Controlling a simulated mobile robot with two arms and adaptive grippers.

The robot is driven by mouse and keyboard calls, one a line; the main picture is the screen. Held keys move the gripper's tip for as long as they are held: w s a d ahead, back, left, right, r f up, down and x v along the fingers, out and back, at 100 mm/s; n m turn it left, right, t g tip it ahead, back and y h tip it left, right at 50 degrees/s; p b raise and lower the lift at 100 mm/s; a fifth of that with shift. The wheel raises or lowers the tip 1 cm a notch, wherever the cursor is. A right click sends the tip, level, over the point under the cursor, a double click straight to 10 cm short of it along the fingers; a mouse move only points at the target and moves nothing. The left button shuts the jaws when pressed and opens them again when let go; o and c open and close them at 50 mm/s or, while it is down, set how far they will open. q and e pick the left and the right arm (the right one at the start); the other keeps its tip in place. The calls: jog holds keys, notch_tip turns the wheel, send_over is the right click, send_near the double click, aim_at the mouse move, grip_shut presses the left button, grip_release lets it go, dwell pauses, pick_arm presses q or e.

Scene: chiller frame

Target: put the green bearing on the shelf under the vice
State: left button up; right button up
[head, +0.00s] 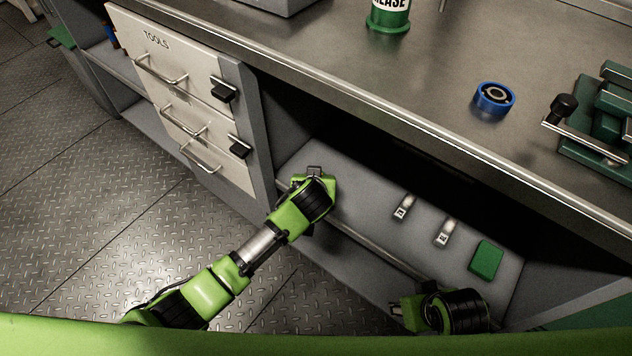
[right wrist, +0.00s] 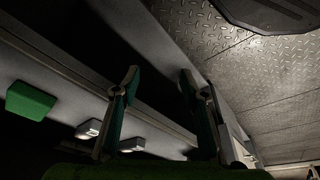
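No green bearing shows in either view. A blue bearing (head: 494,98) lies flat on the bench top, left of the green vice (head: 604,122), which the right picture edge cuts off. The grey shelf (head: 358,190) runs below the bench top. My left gripper (head: 314,172) is at the shelf's left end; its fingers are too hidden to read. My right wrist is low at the shelf's front edge in the head view. In the right wrist view my right gripper (right wrist: 160,78) has its fingers apart, with nothing between them.
A green block (head: 486,260) and two small labelled pieces (head: 404,207) (head: 447,232) lie on the shelf. A green grease can (head: 389,14) stands on the bench. A drawer unit marked TOOLS (head: 180,95) is at left.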

pick_arm(q)
jog(key=shift+f, duration=0.25)
pick_arm(e)
jog(key=shift+s+r, duration=0.1)
jog(key=shift+r, duration=0.35)
pick_arm(q)
jog(key=o, duration=1.3)
jog(key=shift+s+r, duration=0.1)
jog(key=shift+r, duration=0.05)
jog(key=p+v, duration=0.3)
jog(key=v, duration=0.8)
jog(key=shift+s+r+p, duration=0.2)
jog(key=shift+p, duration=0.15)
pick_arm(e)
notch_tip(320, 180, down, 13)
jog(key=s, duration=0.1)
jog(key=shift+g, duration=0.3)
pick_arm(q)
jog(key=shift+a, duration=0.1)
pick_arm(e)
jog(key=shift+r, duration=0.1)
